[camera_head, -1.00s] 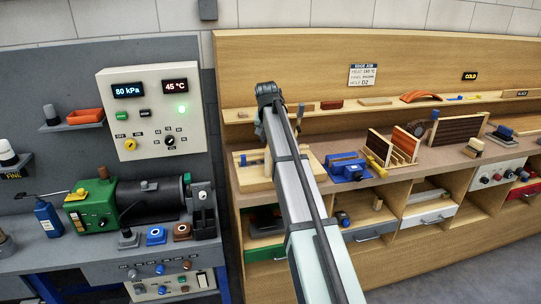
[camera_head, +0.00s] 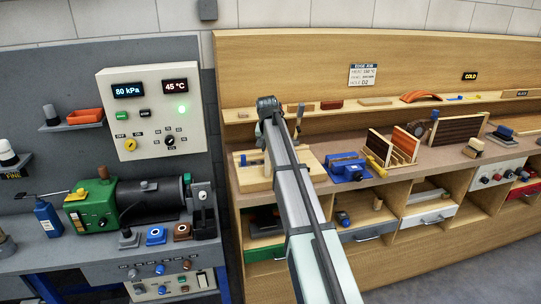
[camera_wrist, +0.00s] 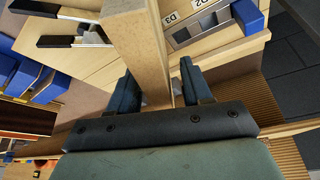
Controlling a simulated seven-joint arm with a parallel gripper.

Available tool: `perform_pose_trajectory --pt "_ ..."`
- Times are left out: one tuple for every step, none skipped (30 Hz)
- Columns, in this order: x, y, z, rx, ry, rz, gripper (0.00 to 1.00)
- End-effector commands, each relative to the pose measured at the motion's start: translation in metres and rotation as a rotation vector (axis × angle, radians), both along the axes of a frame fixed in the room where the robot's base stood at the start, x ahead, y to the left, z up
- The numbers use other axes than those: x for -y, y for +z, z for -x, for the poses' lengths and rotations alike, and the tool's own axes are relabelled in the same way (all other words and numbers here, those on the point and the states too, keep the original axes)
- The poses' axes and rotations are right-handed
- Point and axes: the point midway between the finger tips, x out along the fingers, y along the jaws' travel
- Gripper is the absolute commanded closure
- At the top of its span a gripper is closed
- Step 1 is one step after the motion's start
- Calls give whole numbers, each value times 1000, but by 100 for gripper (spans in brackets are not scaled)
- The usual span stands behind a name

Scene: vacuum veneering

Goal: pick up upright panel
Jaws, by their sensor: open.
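A light wooden panel (camera_wrist: 138,45) stands out toward the camera in the wrist view, running from the top edge down between my fingers. My gripper (camera_wrist: 158,88) has two dark blue fingers, apart, one on each side of the panel. A gap shows between the panel and the right finger; whether the left finger touches it I cannot tell. The panel's lower end is hidden behind the gripper body. In the head view my arm reaches over the wooden workbench (camera_head: 345,200), and my fingers and the panel's grip area are hidden behind it.
A blue vise (camera_head: 347,167) and a wooden rack (camera_head: 402,141) stand right of my arm on the bench. A wooden board (camera_head: 254,178) lies by the arm. In the wrist view, labelled compartments (camera_wrist: 192,22) and a blue block (camera_wrist: 248,15) lie beyond the panel, with black-handled tools (camera_wrist: 62,41) at left.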

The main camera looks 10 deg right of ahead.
Motion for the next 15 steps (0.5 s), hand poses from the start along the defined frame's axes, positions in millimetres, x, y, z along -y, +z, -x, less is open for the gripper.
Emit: perform_pose_trajectory --pt "0 0 0 0 0 0 51" --pt "0 -1 0 0 0 0 51" --pt "0 -1 0 0 0 0 51" --pt "0 -1 0 0 0 0 51" --pt "0 -2 0 0 0 0 51" --pt "0 -2 0 0 0 0 51" --pt "0 -2 0 0 0 0 51" --pt "0 -3 0 0 0 0 51" --pt "0 -3 0 0 0 0 51" --pt "0 -4 0 0 0 0 51" --pt "0 -4 0 0 0 0 51" --pt "0 -4 0 0 0 0 51" --pt "0 -4 0 0 0 0 51" --pt "0 -5 0 0 0 0 51" --pt "0 -5 0 0 0 0 51"
